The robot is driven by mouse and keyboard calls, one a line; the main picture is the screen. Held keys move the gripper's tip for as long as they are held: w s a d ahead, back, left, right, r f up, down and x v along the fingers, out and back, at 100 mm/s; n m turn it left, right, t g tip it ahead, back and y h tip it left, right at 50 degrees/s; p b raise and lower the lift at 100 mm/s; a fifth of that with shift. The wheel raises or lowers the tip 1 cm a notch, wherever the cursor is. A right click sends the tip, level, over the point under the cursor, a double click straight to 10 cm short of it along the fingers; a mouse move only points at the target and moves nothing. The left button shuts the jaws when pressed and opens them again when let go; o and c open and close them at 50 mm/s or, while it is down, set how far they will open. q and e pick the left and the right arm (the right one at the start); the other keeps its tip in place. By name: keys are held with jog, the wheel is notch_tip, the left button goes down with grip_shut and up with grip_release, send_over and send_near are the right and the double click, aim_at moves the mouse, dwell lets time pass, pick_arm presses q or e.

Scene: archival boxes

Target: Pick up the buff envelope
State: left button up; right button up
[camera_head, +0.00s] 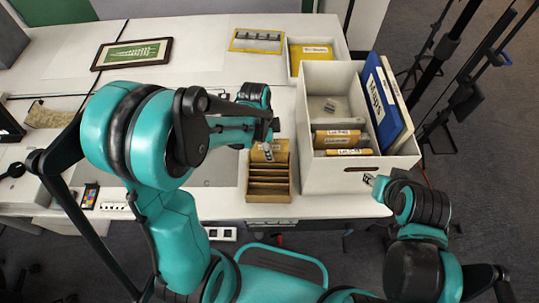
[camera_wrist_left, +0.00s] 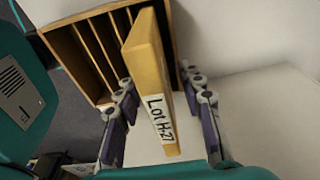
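A buff envelope (camera_wrist_left: 150,75) labelled "Lot H-27" stands on edge in the end slot of a wooden slotted rack (camera_wrist_left: 75,50) in the left wrist view. My left gripper (camera_wrist_left: 163,128) is open, with a finger on each side of the envelope and a visible gap to both faces. In the head view the left gripper (camera_head: 268,150) is over the far end of the wooden rack (camera_head: 268,198), partly covering the envelope (camera_head: 278,148). My right gripper (camera_head: 375,184) is small at the white box's near right corner; its fingers are unclear.
A tall white box (camera_head: 320,180) stands right of the rack, holding buff envelopes (camera_head: 338,138) and a blue binder (camera_head: 382,100). A white tray (camera_head: 291,60) with a yellow item is behind it. A framed picture (camera_head: 132,53) lies far left. The rack's other slots look empty.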

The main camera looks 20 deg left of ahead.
pick_arm(q)
jog(key=f, duration=0.1)
jog(key=f+b, duration=0.1)
jog(key=f, duration=0.1)
jog(key=shift+w+d, duration=0.15)
jog(key=shift+d, duration=0.05)
jog(key=shift+r, duration=0.1)
grip_shut()
jog(key=shift+r, duration=0.1)
